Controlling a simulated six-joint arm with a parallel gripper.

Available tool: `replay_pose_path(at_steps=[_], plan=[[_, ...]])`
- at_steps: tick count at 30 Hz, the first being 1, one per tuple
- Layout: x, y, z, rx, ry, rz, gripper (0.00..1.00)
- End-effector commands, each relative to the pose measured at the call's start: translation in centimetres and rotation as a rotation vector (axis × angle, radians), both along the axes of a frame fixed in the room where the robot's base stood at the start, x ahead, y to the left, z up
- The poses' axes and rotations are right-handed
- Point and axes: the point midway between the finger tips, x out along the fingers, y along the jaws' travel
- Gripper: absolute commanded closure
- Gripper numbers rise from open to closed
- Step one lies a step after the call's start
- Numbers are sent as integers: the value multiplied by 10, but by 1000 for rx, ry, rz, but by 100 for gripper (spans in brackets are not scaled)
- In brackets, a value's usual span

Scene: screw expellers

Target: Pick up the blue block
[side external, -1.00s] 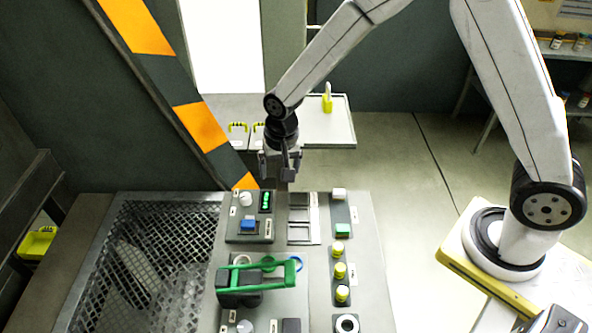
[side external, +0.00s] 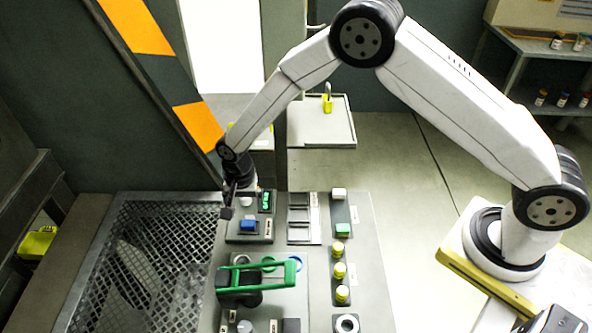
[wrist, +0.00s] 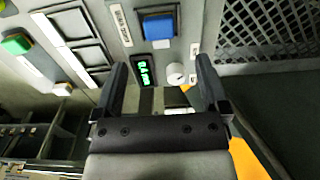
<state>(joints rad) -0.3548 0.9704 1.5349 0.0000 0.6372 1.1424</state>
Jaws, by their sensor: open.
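The blue block (side external: 248,224) is a small blue piece on the dark panel at the upper left of the console. It also shows near the top middle of the wrist view (wrist: 159,26). My gripper (side external: 229,205) is open and empty, over the back left corner of the console, to the left of the blue block and apart from it. In the wrist view my gripper (wrist: 160,80) shows two dark fingers spread apart, with a green lit display (wrist: 146,70) and a white knob (wrist: 175,73) between them. The blue block lies beyond the fingertips.
A green handle (side external: 260,273) stands across the console in front of the blue block. Yellow buttons (side external: 340,270) and a green button (side external: 342,230) sit to the right. A metal grating (side external: 120,270) lies left of the console. Empty square recesses (wrist: 82,40) are beside the panel.

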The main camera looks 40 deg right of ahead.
Motion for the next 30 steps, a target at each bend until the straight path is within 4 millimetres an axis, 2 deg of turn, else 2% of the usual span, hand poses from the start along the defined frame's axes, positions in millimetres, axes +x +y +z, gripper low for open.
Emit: replay_pose_path(at_steps=[4,16,30], plan=[[0,0,-12,0,0,0,6],[0,-1,-21,0,0,1,6],[0,-1,-64,1,-1,1,6]])
